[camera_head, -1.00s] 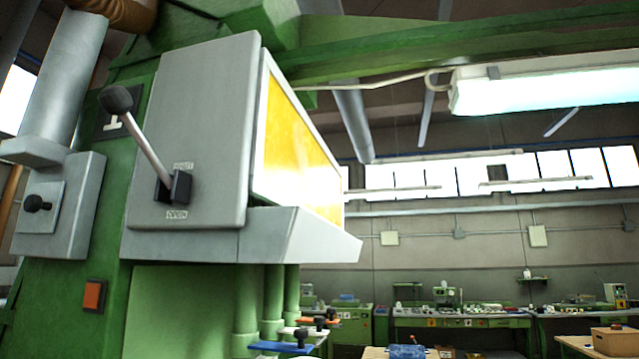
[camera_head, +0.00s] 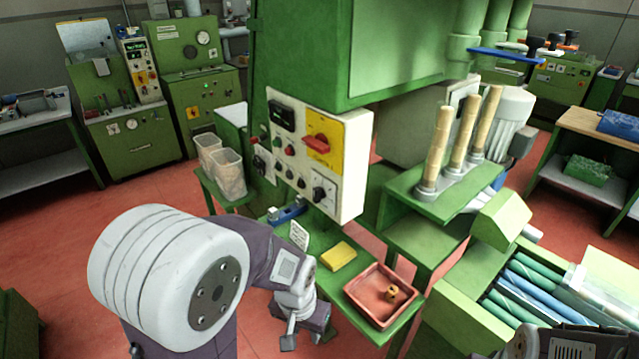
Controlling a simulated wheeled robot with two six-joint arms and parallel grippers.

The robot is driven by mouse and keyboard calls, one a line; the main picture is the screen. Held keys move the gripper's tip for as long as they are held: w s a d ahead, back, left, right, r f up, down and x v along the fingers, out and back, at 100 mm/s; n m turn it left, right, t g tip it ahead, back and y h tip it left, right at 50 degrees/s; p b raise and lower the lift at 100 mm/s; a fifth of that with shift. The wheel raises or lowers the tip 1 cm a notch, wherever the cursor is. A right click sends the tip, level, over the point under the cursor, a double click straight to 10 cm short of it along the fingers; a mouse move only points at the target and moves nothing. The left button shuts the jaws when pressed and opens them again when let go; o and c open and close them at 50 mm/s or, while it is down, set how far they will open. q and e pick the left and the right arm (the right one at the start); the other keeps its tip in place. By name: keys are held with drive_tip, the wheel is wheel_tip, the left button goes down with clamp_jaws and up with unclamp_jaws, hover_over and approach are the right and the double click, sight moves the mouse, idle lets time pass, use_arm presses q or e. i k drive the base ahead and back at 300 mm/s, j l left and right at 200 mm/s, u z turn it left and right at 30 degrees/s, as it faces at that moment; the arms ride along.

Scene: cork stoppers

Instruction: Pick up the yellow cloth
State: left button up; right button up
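The yellow cloth (camera_head: 338,256) is a small folded, flat rectangle. It lies on a green ledge at the front of the green machine, just left of a red tray. My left arm comes in from the lower left. My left gripper (camera_head: 307,338) is below and left of the cloth in the picture, apart from it. Its fingers look spread with nothing between them. My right arm shows only as a dark and white part at the bottom right edge; its gripper is out of view.
The red tray (camera_head: 366,312) on the ledge holds a small cork piece (camera_head: 391,294). A control panel (camera_head: 316,160) overhangs behind the cloth. Cork rods (camera_head: 460,135) stand in a holder at right.

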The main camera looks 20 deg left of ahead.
sight(334, 258)
drive_tip(key=j+u, duration=0.1)
drive_tip(key=u, duration=0.5)
drive_tip(key=i+j+z, duration=0.2)
drive_tip(key=j+z, duration=0.2)
drive_tip(key=j, duration=0.35)
drive_tip(key=i+j+z, duration=0.15)
drive_tip(key=j+z, duration=0.25)
drive_tip(key=j, duration=0.4)
drive_tip(key=j+z, duration=0.4)
drive_tip(key=j, duration=0.4)
drive_tip(key=k+j+z, duration=0.15)
drive_tip(key=j+z, duration=0.2)
drive_tip(key=j, duration=0.45)
